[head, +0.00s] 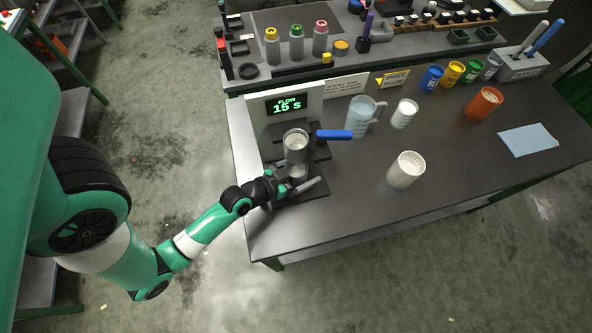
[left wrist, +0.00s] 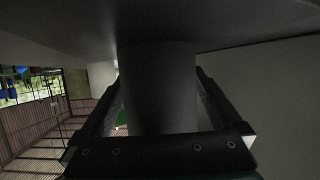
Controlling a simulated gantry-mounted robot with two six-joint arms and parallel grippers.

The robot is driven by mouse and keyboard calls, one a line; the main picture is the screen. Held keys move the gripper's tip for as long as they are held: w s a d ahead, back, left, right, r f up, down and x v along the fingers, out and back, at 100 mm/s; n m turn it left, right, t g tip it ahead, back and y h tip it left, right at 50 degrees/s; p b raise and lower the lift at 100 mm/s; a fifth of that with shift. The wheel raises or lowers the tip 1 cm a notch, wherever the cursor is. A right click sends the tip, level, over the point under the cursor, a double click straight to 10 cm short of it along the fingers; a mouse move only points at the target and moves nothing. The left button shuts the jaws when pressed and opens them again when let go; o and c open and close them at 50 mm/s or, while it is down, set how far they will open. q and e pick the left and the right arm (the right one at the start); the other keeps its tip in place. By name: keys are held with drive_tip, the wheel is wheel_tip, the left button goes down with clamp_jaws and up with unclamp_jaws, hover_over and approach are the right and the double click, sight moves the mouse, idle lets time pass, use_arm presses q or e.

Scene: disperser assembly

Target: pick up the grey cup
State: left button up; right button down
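The dispenser (head: 285,112) stands at the left end of the table, its display reading FLOW 15 s. A metal cylinder with pale contents (head: 296,146) sits at its front. A grey cup (head: 297,170) stands below that, partly hidden by the cylinder and my gripper. My left gripper (head: 299,183) is low at the dispenser's base, with its fingers apart on either side of the cup. In the left wrist view the dark grey cup (left wrist: 158,88) stands upright between the two fingers (left wrist: 158,105). A narrow gap shows beside the left finger; contact on the right is unclear. My right gripper is out of view.
A blue handle (head: 334,135) sticks out right of the metal cylinder. A clear jug (head: 362,115), a white cup (head: 404,113), a perforated white container (head: 406,170) and an orange cup (head: 484,103) stand farther right. The front right of the table is clear. The dispenser overhangs the cup.

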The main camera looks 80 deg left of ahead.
use_arm(q)
drive_tip(key=c, duration=1.2)
drive_tip(key=shift+c, duration=0.9)
drive_tip(key=shift+r, duration=0.15)
